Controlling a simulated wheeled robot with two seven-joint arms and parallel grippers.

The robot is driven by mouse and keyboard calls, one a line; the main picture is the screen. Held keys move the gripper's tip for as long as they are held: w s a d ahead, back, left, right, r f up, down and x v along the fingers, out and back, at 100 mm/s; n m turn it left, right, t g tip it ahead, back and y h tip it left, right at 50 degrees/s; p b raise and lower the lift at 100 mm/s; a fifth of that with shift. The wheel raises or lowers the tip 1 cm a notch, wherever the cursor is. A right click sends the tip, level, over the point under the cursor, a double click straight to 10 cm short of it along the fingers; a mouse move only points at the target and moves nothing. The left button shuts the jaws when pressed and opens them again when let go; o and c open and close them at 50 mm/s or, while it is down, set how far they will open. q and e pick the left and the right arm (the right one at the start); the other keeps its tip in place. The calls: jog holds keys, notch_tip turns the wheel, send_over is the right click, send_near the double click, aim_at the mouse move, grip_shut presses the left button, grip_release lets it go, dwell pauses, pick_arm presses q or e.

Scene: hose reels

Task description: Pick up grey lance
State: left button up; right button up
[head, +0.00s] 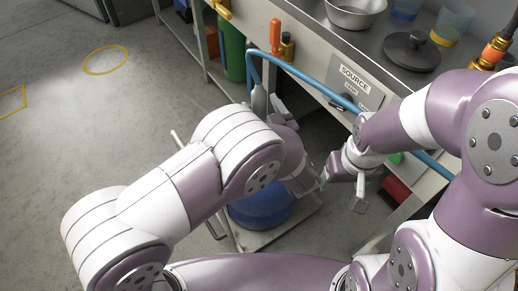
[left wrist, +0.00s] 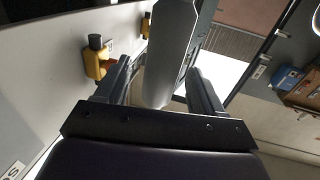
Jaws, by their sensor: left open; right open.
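The grey lance (head: 258,102) hangs upright at the end of the blue hose, beside the bench front. In the left wrist view the lance (left wrist: 172,45) is a long smooth grey body with a rounded end, lying between the two fingers. My left gripper (head: 274,106) is open right next to the lance in the head view, partly hidden by my own wrist. In the left wrist view my left gripper (left wrist: 160,92) has a finger on each side of the lance; I cannot tell whether either touches it. My right gripper (head: 345,180) is open and empty, lower and to the right.
The blue hose (head: 310,80) runs along the bench front past the SOURCE label (head: 355,78). A yellow-and-black knob (left wrist: 97,60) sticks out near the left finger. A blue drum (head: 262,208) stands below my left wrist. The floor at left is clear.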

pick_arm(q)
jog(key=x, duration=0.2)
jog(key=b+x, duration=0.1)
jog(key=shift+a+f, duration=0.15)
jog(key=shift+f, duration=0.15)
jog(key=shift+w+r, duration=0.15)
jog(key=shift+w, duration=0.15)
jog(key=shift+r, duration=0.1)
pick_arm(e)
notch_tip(320, 180, down, 2)
jog(key=shift+f, duration=0.15)
pick_arm(q)
grip_shut()
notch_tip(320, 180, up, 48)
jog(key=p, duration=4)
jog(key=shift+p, duration=0.35)
pick_arm(e)
notch_tip(320, 180, up, 41)
jog(key=shift+f, duration=0.15)
